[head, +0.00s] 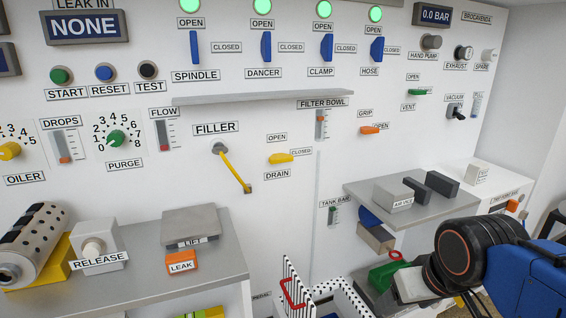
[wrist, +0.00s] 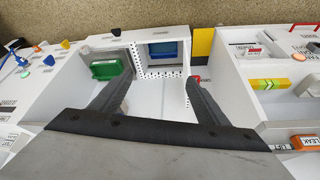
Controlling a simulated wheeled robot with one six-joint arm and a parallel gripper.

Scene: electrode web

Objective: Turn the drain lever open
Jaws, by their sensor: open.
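The drain lever (head: 281,158) is a small yellow handle on the white panel, above the DRAIN label. It lies roughly level and points right, towards the CLOSED label (head: 301,152); the OPEN label (head: 277,137) is above it. My gripper (wrist: 159,82) is open in the wrist view, its two dark fingers spread with nothing between them. In the head view my arm's end is at the lower right, well below and right of the lever and apart from it; the fingers are not clear there. I cannot pick out the drain lever in the wrist view.
A yellow filler handle (head: 232,168) hangs left of the lever. A grey shelf (head: 250,97) juts out above. A grey ledge with blocks (head: 415,207) projects at right, near my arm. A white perforated bin (head: 345,290) stands below. The panel around the lever looks clear.

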